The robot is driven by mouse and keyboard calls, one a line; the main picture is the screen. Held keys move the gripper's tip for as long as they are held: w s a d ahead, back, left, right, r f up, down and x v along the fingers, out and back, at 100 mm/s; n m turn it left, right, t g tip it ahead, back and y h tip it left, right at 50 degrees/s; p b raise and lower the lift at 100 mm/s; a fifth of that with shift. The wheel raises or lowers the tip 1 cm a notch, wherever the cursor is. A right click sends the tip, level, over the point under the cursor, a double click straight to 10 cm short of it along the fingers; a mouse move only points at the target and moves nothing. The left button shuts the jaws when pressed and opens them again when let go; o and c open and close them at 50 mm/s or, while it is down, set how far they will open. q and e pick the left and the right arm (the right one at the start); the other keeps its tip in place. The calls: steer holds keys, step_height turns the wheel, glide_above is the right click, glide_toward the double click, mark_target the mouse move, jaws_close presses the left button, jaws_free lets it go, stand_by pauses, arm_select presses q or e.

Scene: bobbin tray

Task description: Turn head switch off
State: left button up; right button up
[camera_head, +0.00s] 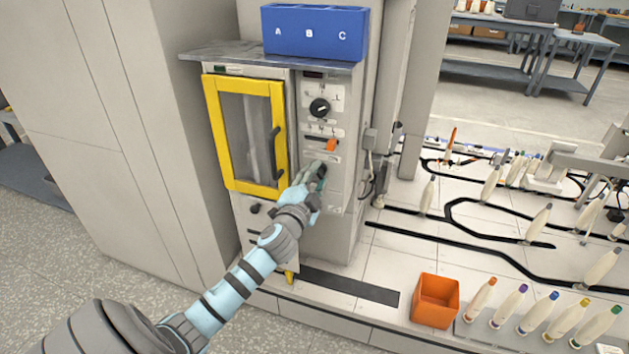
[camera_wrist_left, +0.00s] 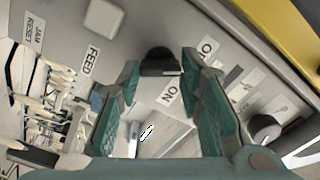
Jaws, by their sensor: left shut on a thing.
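My left gripper (camera_head: 318,174) is at the lower part of the machine's control panel (camera_head: 336,188). In the left wrist view, its green-padded fingers (camera_wrist_left: 160,68) are closed on a black rotary switch (camera_wrist_left: 159,60), one finger on each side. The switch's raised bar lies nearly level in that picture. A label reading ON sits just below it, and another label beginning with O is partly covered by the right-hand finger. In the head view the switch (camera_head: 321,171) is mostly hidden by the gripper. My right gripper is not in view.
Above are an orange lever (camera_head: 331,145) and another black knob (camera_head: 319,107). A yellow-framed door (camera_head: 214,130) stands just left of the panel. A blue A/B/C bin (camera_head: 315,47) sits on top. An orange box (camera_head: 435,300) and several bobbins are at right.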

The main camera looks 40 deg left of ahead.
arm_select(q)
steer(key=shift+f+n, duration=0.1)
steer(key=shift+n, duration=0.6)
steer(key=o, duration=1.2)
steer(key=shift+c, duration=0.2)
steer(key=v, duration=1.2)
